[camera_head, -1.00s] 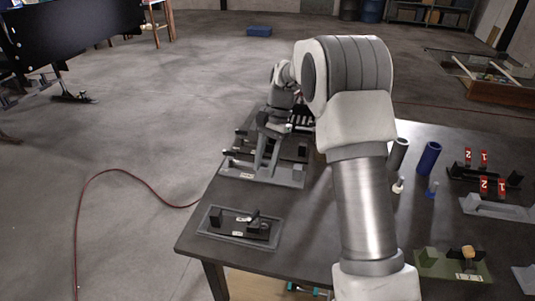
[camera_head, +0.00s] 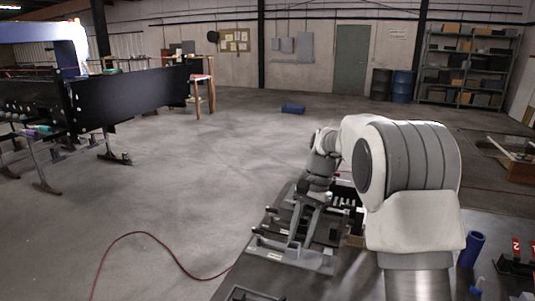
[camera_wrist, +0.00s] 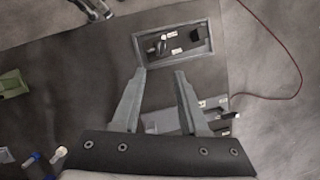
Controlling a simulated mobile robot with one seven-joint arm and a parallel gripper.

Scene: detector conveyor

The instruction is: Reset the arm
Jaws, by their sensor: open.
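My gripper (camera_wrist: 160,85) shows in the wrist view with its two grey fingers spread apart and nothing between them. It points down over the dark table (camera_wrist: 80,75). A grey tray (camera_wrist: 208,27) with small black and white parts lies on the table beyond the fingertips. In the head view my arm reaches over the table to the grey fixtures (camera_head: 292,255) at its left side. The gripper is small there, and I cannot tell whether its fingers touch the fixtures.
A blue cylinder (camera_head: 470,249) and red number tags (camera_head: 516,245) stand on the right of the table. A red cable (camera_head: 140,235) lies on the floor at left. A black conveyor (camera_head: 130,97) stands at the far left. The middle floor is open.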

